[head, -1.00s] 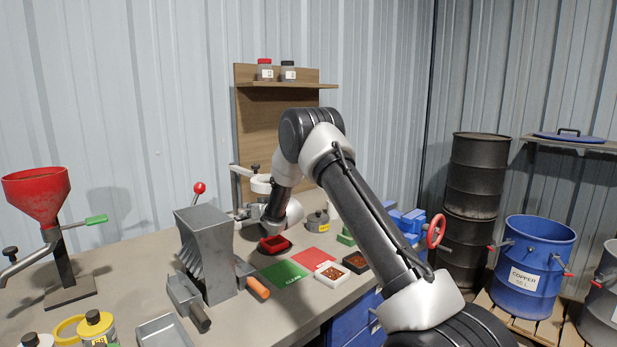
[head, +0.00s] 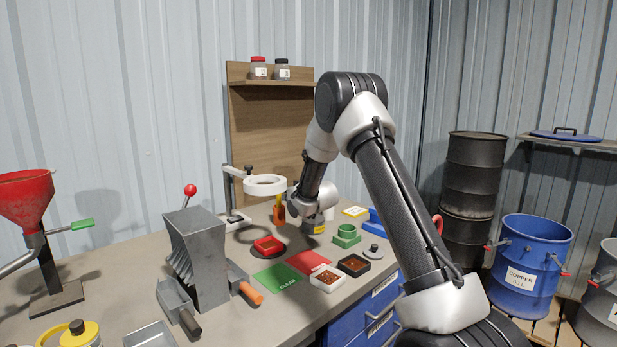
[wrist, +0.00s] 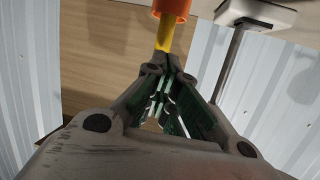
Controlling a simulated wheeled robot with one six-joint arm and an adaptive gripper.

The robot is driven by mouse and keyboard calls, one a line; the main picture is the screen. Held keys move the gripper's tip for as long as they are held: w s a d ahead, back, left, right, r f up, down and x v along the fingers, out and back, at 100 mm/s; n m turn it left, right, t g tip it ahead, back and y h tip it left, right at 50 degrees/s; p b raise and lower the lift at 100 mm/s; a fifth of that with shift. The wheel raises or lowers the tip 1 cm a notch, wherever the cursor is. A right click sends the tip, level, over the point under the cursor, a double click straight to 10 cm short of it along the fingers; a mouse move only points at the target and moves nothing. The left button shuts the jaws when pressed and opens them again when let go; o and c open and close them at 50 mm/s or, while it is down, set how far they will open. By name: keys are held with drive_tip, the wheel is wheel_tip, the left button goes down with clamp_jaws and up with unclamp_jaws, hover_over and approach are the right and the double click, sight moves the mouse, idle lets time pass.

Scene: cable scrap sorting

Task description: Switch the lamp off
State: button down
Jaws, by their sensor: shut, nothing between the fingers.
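The lamp is a white ring head (head: 265,184) on a jointed white stand at the back of the bench, left of my gripper. Its pale base with a pole also shows at the top right of the wrist view (wrist: 257,12). I cannot make out a switch, or whether the lamp is lit. My gripper (wrist: 167,68) is shut and empty, right of the ring. Its fingertips are close to an orange-and-yellow upright thing (head: 279,212), whose orange part also shows at the top of the wrist view (wrist: 172,9); I cannot tell whether they touch.
A grey machine (head: 196,255) stands to the left. A wooden back panel (head: 268,130) rises behind.

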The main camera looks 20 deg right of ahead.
drive_tip(key=s+d+r+g+h, duration=0.2)
drive_tip(key=s+r, duration=0.7)
drive_tip(key=s, duration=0.1)
drive_tip(key=shift+d+m, duration=0.15)
drive_tip(key=shift+m, duration=0.15)
drive_tip(key=s+d+f+g+h, duration=0.1)
drive_tip(key=s+f+g, duration=0.25)
drive_tip(key=s, duration=0.35)
drive_tip(key=s+d+f+g, duration=0.1)
drive_tip(key=s+f+g, duration=0.2)
drive_tip(key=s+f, duration=0.3)
drive_tip(key=s+r, duration=0.4)
drive_tip(key=s, duration=0.8)
drive_tip(key=s+r+g, duration=0.1)
drive_tip(key=s+r, duration=0.2)
drive_tip(key=s, duration=0.9)
drive_tip(key=s+a+r+g, duration=0.1)
drive_tip(key=s+r, duration=0.3)
drive_tip(key=s, duration=0.8)
drive_tip(key=shift+r+m, duration=0.3)
